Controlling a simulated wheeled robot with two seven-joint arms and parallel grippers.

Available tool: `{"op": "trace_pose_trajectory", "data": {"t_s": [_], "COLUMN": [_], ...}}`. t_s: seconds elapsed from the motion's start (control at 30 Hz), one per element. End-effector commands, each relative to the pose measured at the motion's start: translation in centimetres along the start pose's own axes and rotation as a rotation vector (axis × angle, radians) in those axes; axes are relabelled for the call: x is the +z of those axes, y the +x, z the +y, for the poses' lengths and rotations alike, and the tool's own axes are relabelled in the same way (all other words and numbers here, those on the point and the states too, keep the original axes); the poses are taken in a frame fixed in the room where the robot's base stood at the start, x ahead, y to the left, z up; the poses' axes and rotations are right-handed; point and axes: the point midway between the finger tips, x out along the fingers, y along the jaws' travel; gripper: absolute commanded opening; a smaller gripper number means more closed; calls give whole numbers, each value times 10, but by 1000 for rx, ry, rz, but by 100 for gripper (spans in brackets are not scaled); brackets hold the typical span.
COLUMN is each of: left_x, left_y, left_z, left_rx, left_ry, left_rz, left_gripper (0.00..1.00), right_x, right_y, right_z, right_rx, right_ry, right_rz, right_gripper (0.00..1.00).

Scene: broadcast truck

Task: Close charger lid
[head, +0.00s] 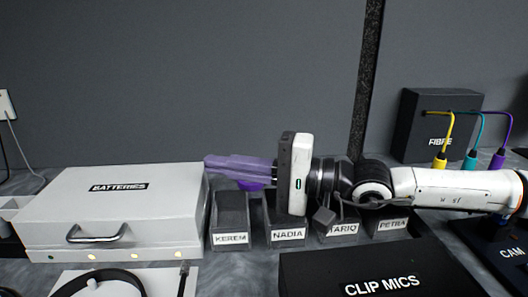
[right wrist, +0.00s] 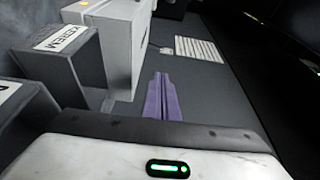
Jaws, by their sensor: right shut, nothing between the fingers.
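The white charger box (head: 115,205) marked BATTERIES stands at the left in the head view. Its lid, with a metal handle in front, lies down over the base, where small lights show along the front edge. A part of the white box also shows in the right wrist view (right wrist: 118,40). My right gripper (head: 210,163), with purple fingers, is shut and empty. Its fingertips appear at the box's right back corner; I cannot tell if they touch it. The fingers also show in the right wrist view (right wrist: 160,85). My left gripper is not in view.
Dark bins marked KEREM (head: 231,222), NADIA (head: 287,234), TARIQ and PETRA stand right of the box, under and beside my right arm. A CLIP MICS case (head: 330,275) is in front. A FIBRE box (head: 432,125) with coloured cables stands back right.

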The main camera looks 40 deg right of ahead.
Motion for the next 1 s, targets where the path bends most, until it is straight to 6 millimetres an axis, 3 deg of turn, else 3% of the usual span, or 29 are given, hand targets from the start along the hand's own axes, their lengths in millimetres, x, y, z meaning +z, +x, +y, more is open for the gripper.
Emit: {"op": "trace_pose_trajectory", "data": {"t_s": [0.03, 0.2, 0.6, 1.0], "left_x": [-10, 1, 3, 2], "left_y": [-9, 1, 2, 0], "left_z": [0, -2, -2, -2], "left_rx": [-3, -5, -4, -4], "left_ry": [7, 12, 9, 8], "left_rz": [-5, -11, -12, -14], "left_gripper": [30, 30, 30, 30], "right_x": [1, 0, 1, 1], "right_y": [-6, -28, -74, -83], "right_z": [-8, 2, 0, -4], "right_rx": [9, 8, 3, -1], "right_ry": [0, -5, -2, 0], "right_rz": [-2, -1, -3, -4], "right_gripper": [0, 0, 0, 0]}}
